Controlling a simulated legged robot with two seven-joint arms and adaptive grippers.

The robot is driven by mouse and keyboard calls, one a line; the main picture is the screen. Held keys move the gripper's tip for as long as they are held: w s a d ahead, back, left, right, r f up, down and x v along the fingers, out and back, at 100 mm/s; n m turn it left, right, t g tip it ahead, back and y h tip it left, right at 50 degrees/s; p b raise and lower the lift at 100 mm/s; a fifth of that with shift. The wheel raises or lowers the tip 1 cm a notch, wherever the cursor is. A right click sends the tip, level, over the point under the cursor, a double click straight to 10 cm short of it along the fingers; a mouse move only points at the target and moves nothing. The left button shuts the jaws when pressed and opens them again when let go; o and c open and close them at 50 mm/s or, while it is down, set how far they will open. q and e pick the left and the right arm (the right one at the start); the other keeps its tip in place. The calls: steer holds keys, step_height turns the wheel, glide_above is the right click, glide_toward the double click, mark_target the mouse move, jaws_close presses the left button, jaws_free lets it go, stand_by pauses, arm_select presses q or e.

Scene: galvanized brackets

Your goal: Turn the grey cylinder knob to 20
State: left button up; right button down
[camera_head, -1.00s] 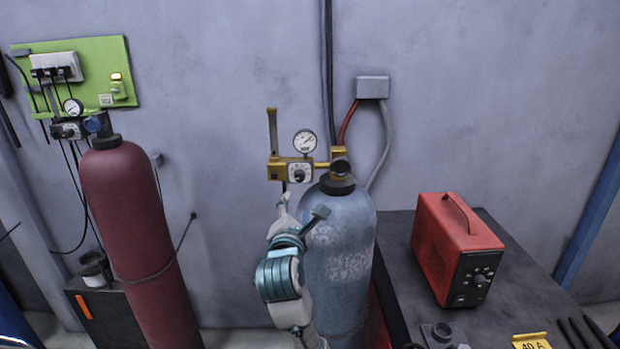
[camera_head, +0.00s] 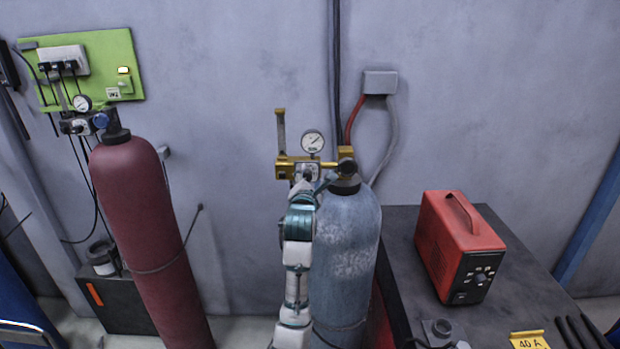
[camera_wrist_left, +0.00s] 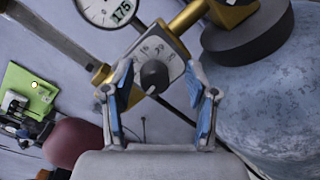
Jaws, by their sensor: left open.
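The grey gas cylinder (camera_head: 348,240) stands in the middle, with a brass regulator (camera_head: 285,168) and a round gauge (camera_head: 312,142) on top. Its dark knob (camera_wrist_left: 154,77) sits on a light dial plate (camera_wrist_left: 158,48) in the left wrist view; the dial numbers are too small to read surely. My left gripper (camera_wrist_left: 160,80) is open, with one blue-padded finger on each side of the knob; contact cannot be told. In the head view my left gripper (camera_head: 304,188) is just below the regulator and partly covers the dial. My right gripper is not in view.
A dark red cylinder (camera_head: 145,230) with its own regulator stands at the left. A red box (camera_head: 460,245) with a knob sits on the dark bench (camera_head: 400,225) at the right, near a yellow "40 A" tag (camera_head: 530,341). A wall box (camera_head: 380,82) with cables is behind.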

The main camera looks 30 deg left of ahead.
arm_select(q)
steer(key=shift+a+f, duration=0.1)
steer(key=shift+a, duration=0.35)
steer(key=shift+c, duration=1.2)
steer(key=shift+a+f, duration=0.1)
steer(key=shift+a, duration=0.25)
jaws_close()
steer(key=shift+d, duration=0.25)
